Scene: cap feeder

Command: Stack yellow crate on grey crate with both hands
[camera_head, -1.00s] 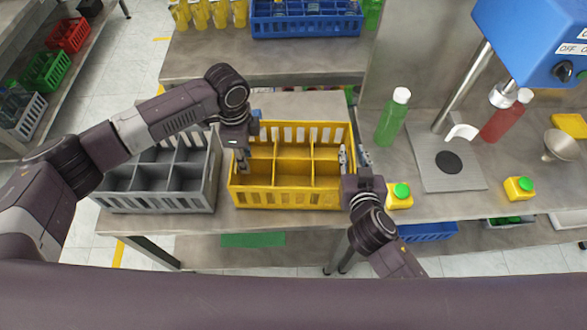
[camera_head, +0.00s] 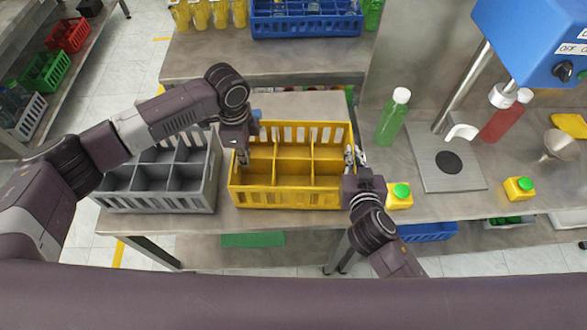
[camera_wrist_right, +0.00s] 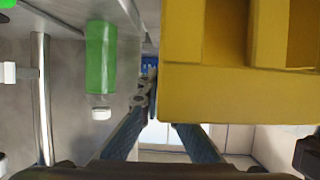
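The yellow crate (camera_head: 290,198), with several compartments, stands upright on the metal table and looks empty. The grey crate (camera_head: 155,203) stands just left of it, also upright and empty. My left gripper (camera_head: 243,158) points down at the yellow crate's left wall; its fingers are partly hidden, so its closure is unclear. My right gripper (camera_head: 355,156) has its fingers close together around the yellow crate's right wall. In the right wrist view the yellow crate (camera_wrist_right: 230,95) fills the upper right, with one finger against its side and the other partly hidden behind it.
A green bottle (camera_head: 393,117) stands right of the yellow crate, before the blue capping machine (camera_head: 535,40). A yellow container with a green cap (camera_head: 399,195) sits by my right gripper. A blue crate (camera_head: 305,22) stands on the raised surface behind.

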